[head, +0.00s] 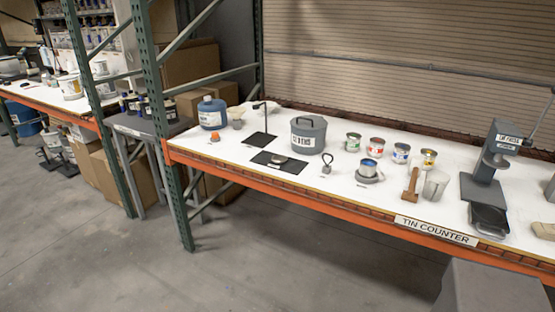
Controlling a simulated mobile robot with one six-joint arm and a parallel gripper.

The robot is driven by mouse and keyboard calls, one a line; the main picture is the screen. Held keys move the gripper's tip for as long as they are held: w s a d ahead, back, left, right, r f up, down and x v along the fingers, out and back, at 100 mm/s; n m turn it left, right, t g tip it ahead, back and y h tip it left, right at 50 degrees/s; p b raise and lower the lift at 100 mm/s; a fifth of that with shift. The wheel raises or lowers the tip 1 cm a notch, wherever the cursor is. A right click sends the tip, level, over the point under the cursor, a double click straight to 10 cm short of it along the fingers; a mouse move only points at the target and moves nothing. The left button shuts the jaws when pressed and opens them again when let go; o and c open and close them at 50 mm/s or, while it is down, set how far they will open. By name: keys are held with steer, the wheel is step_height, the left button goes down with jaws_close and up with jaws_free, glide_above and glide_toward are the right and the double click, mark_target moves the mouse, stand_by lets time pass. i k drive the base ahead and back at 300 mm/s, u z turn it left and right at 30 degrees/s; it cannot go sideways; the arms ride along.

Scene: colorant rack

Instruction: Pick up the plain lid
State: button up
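A small flat grey round piece (279,160) lies on a black mat (262,160) on the white counter; it may be the plain lid, but it is too small to be sure. An open tin with blue contents (370,167) stands on or just behind a grey round base (367,179). My gripper is not in view.
A grey lidded pot (308,136) stands behind the mat, with several colour-banded tins, one with a red band (377,146), to its right. A brown wooden mallet (410,186), clear beaker (435,185) and grey press (488,190) stand farther right. A green upright (167,130) borders the counter's left end.

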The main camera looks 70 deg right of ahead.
mark_target(276, 158)
steer(key=z, duration=0.25)
steer(key=i, duration=0.75)
steer(key=z, duration=0.8)
steer(key=i, duration=0.65)
steer(key=z, duration=0.3)
